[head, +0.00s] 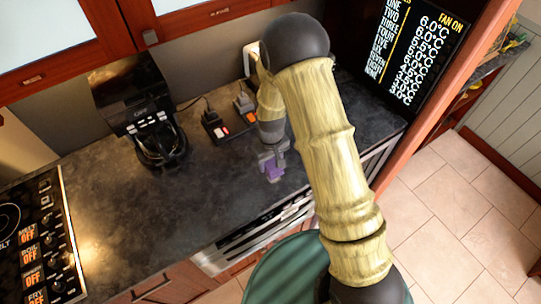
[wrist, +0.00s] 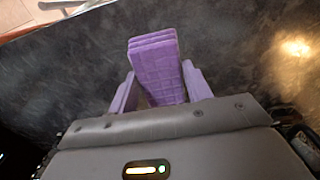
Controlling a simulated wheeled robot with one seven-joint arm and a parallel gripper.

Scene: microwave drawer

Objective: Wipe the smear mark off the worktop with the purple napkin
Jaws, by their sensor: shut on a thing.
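The purple napkin (head: 274,173) is a folded, layered block held in my gripper (head: 273,160), close over the front part of the dark worktop (head: 215,185). In the wrist view the napkin (wrist: 157,65) stands out between the two lilac fingers of my gripper (wrist: 160,88), which are shut on it. I cannot tell whether the napkin touches the worktop (wrist: 60,85). I cannot make out a smear mark; the worktop has a mottled dark surface, and part of it is hidden behind my arm and gripper.
A black coffee maker (head: 140,110) stands at the back left. A dark holder with small items (head: 228,122) sits by the back wall. A hob with knobs (head: 40,240) is at the far left. The worktop between hob and gripper is clear.

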